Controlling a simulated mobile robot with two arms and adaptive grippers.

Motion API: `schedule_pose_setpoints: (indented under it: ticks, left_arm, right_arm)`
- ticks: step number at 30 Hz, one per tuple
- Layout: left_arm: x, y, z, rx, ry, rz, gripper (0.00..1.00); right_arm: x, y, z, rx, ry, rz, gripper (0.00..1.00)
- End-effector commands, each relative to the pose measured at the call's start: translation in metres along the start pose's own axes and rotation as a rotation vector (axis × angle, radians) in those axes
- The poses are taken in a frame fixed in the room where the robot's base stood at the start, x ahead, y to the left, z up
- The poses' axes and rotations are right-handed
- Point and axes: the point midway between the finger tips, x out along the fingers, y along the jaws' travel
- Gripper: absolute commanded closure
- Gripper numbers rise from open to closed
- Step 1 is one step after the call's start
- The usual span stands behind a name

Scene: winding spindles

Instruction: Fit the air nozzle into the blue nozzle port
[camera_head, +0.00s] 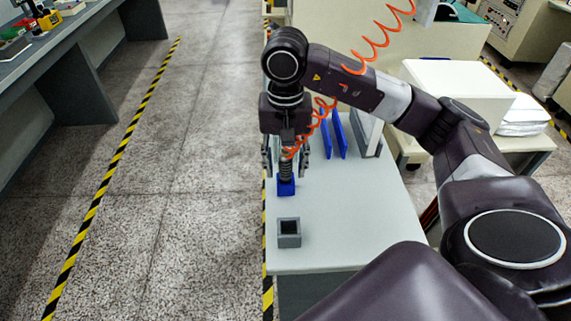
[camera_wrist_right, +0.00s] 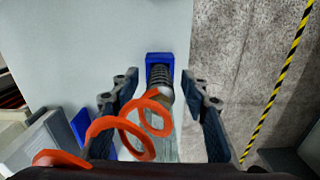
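The air nozzle (camera_head: 286,169) is dark and ribbed, with an orange coiled hose (camera_wrist_right: 97,128) running from its upper end. In the head view it stands roughly upright with its lower end at the blue nozzle port (camera_head: 286,187). In the right wrist view the ribbed nozzle (camera_wrist_right: 160,77) sits within the outline of the blue port (camera_wrist_right: 151,58); its tip and seating depth are hidden. My right gripper (camera_head: 285,158) points down around the nozzle. Its fingers are spread on both sides, with visible gaps to the nozzle in the wrist view. My left gripper is not in view.
A grey square holder (camera_head: 289,241) with a dark opening stands nearer on the white table (camera_head: 350,215). Blue upright plates (camera_head: 340,134) and a pale panel (camera_head: 368,132) stand behind to the right. The table's left edge is close to the port.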

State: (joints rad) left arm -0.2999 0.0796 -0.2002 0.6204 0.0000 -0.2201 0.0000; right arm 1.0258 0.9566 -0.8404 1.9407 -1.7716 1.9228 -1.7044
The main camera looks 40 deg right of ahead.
Motion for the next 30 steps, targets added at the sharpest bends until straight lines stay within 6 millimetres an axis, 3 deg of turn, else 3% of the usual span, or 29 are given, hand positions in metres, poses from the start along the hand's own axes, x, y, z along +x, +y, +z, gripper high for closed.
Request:
schedule_pose_setpoints:
  ticks: [8, 16, 30]
  left_arm:
    - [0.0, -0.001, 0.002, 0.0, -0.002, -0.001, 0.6]
    - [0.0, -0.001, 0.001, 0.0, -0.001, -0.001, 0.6]
    - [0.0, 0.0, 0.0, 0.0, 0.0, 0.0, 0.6]
  right_arm:
    - [-0.005, 0.0, 0.0, 0.0, 0.001, -0.001, 0.59]
    - [-0.05, -0.001, -0.001, 0.001, 0.005, -0.004, 0.59]
    - [-0.105, 0.0, -0.001, 0.0, 0.003, -0.001, 0.59]
